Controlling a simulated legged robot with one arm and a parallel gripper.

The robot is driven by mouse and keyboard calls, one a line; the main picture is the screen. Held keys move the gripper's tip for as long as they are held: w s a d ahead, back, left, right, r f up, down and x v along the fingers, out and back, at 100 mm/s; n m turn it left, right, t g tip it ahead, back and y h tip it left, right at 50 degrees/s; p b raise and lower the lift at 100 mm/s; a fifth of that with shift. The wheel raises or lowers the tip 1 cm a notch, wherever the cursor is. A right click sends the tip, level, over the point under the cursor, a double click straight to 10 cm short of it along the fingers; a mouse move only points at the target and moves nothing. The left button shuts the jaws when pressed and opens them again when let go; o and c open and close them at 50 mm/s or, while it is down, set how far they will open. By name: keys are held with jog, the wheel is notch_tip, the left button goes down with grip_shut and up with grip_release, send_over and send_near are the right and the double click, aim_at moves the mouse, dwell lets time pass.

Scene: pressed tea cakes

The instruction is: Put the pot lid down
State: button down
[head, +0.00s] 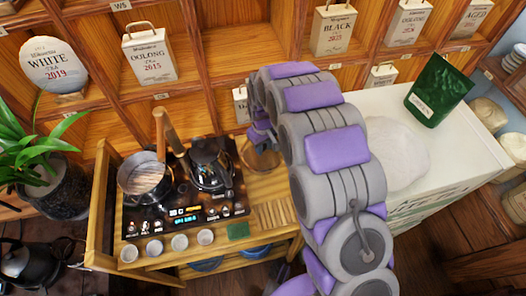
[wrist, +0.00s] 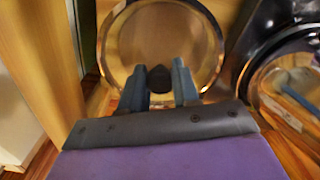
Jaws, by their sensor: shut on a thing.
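The pot lid (wrist: 205,32) is round and clear with a shiny metal rim and a dark knob (wrist: 160,78). In the wrist view my gripper (wrist: 160,88) is shut on this knob, one finger on each side. In the head view the lid (head: 262,160) is at the right end of the wooden tea cart, right of the stove, partly hidden by my arm. I cannot tell whether its rim touches the cart top. The steel pot (head: 145,178) stands open on the left burner.
A black kettle (head: 210,165) stands on the right burner of the black stove (head: 180,212). Several small cups (head: 180,242), a green cloth (head: 238,231) and wooden strips (head: 275,214) line the cart's front. A white counter (head: 455,160) is to the right; shelves with tea tins rise behind.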

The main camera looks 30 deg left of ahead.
jog(key=f, duration=0.2)
jog(key=a+f, duration=0.1)
jog(key=shift+f+b, duration=0.35)
jog(key=shift+f, duration=0.05)
jog(key=shift+a, duration=0.1)
jog(key=c, duration=1.2)
grip_release()
jog(key=shift+d+r, duration=0.1)
jog(key=shift+d, duration=0.1)
jog(key=o, duration=0.3)
jog(key=shift+d+r, duration=0.1)
jog(key=shift+d, duration=0.1)
jog(key=shift+o, duration=0.4)
jog(key=shift+a, duration=0.1)
jog(key=shift+a, duration=0.1)
